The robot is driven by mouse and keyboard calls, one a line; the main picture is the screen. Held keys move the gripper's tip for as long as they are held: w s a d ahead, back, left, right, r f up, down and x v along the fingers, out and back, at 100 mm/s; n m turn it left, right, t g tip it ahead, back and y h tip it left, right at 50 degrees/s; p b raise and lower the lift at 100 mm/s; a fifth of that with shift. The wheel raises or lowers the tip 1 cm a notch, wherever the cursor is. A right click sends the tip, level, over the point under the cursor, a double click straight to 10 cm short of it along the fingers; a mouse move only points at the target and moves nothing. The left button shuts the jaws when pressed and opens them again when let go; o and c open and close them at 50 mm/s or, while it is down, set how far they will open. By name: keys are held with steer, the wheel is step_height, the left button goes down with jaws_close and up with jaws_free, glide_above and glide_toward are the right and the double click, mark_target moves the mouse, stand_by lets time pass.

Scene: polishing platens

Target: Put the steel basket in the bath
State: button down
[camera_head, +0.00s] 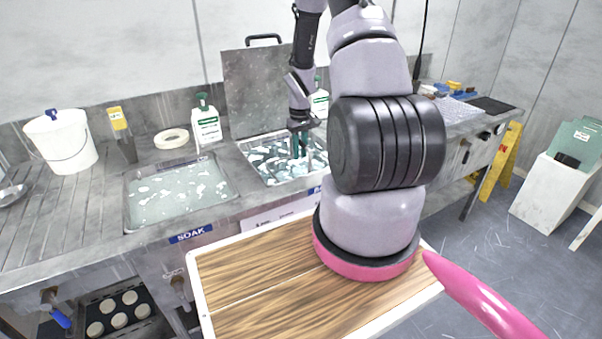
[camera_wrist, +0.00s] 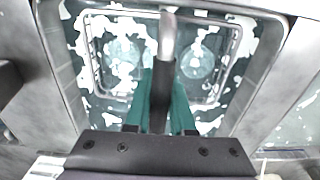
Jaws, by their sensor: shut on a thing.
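The steel basket (camera_wrist: 92,62) is a wire-rimmed frame with a central handle (camera_wrist: 167,42) and round pale discs inside, seen in the wrist view. It lies within the walls of the right-hand bath (camera_head: 243,152), among liquid with white foam patches. The bath's wall also shows in the wrist view (camera_wrist: 277,85). My gripper (camera_head: 299,146) reaches down into the bath. Its green fingers, also in the wrist view (camera_wrist: 164,80), are shut on the basket's handle. In the head view the basket is mostly hidden by my gripper and foam. I cannot tell whether it touches the bath's floor.
A second foamy basin (camera_head: 180,195) labelled SOAK is left of the bath. An upright metal lid (camera_head: 262,90) stands behind the bath. A white bucket (camera_head: 62,142), a tape roll (camera_head: 171,138) and a white bottle (camera_head: 206,122) stand along the counter's back. A wood-topped surface (camera_head: 265,285) is in front.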

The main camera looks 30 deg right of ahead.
mark_target(300, 170)
steer(key=shift+w+f, duration=0.1)
steer(key=shift+f, duration=3.95)
steer(key=shift+f, duration=0.15)
steer(key=c, duration=0.8)
jaws_free()
steer(key=shift+a, duration=0.1)
steer(key=shift+o, duration=0.2)
